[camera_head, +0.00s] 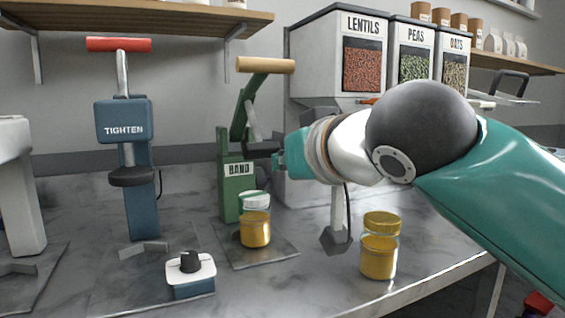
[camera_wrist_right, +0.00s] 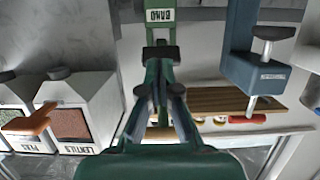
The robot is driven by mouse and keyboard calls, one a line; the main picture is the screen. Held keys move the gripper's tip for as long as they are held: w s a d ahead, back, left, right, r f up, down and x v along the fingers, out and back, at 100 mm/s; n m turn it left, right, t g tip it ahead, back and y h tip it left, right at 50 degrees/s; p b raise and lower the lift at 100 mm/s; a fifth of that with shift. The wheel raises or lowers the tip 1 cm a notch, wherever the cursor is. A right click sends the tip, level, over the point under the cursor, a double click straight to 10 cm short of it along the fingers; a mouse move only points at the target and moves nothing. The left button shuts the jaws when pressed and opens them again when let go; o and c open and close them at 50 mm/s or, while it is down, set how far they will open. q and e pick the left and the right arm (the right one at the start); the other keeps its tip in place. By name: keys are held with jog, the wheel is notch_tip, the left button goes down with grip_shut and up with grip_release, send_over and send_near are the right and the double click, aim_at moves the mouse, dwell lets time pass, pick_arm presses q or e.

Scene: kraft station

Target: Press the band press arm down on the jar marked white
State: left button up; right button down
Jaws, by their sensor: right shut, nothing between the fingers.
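The green band press (camera_head: 231,185) stands near the middle of the counter, its arm raised with a wooden handle (camera_head: 265,65) on top. A jar with a white lid (camera_head: 256,200) and yellow contents stands upright on the press's base plate, under the arm. My right gripper (camera_head: 258,148) reaches in from the right beside the press column, above the jar and below the handle. It is shut and empty. In the right wrist view the shut fingers (camera_wrist_right: 160,54) lie in front of the press's label (camera_wrist_right: 160,15); contact cannot be told. My left gripper is out of view.
A blue tighten press (camera_head: 128,170) with a red handle stands left. A small box with a black knob (camera_head: 191,275) sits in front. A yellow-lidded jar (camera_head: 379,258) stands right, near the counter edge. Food dispensers (camera_head: 340,25) stand behind my right arm.

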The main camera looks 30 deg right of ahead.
jog(key=shift+r, duration=0.15)
dwell(0.8)
jog(key=s+r+p, duration=0.5)
jog(key=r+p, duration=0.2)
jog(key=r, duration=0.4)
jog(key=shift+s+a+r+p, duration=0.15)
jog(key=shift+a+r+p, duration=0.1)
jog(key=shift+r+p, duration=0.05)
